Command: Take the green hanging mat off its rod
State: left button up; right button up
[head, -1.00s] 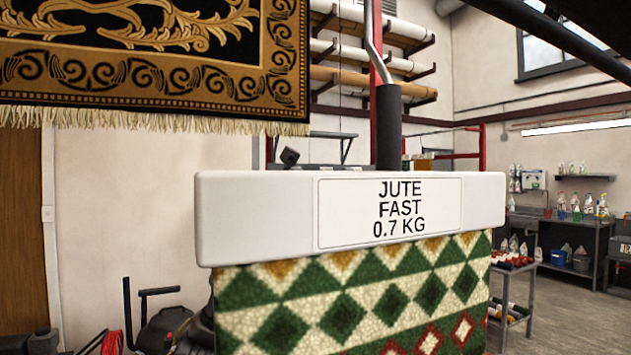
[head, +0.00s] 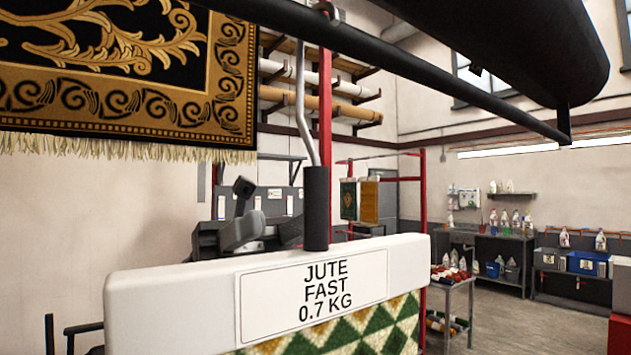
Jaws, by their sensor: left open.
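The green hanging mat (head: 378,332), with green and cream diamonds, hangs close to me below a white header bar (head: 180,293) labelled "JUTE FAST 0.7 KG". Most of the mat is below the picture. A dark upright grip (head: 316,208) rises from the bar, with a bent grey metal hook stem (head: 302,100) above it. My right gripper is not in view.
A black and gold fringed rug (head: 150,85) hangs at upper left. A dark bar (head: 450,87) crosses the upper right. Behind, small green (head: 348,200) and yellow (head: 369,202) mats hang by a red rack (head: 423,200). A cart (head: 450,300) and shelves stand right.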

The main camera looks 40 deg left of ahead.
aim_at(315, 249)
pick_arm(q)
jog(key=shift+p+x, duration=1.4)
jog(key=shift+x, duration=1.85)
grip_shut()
jog(key=shift+a+r, duration=0.1)
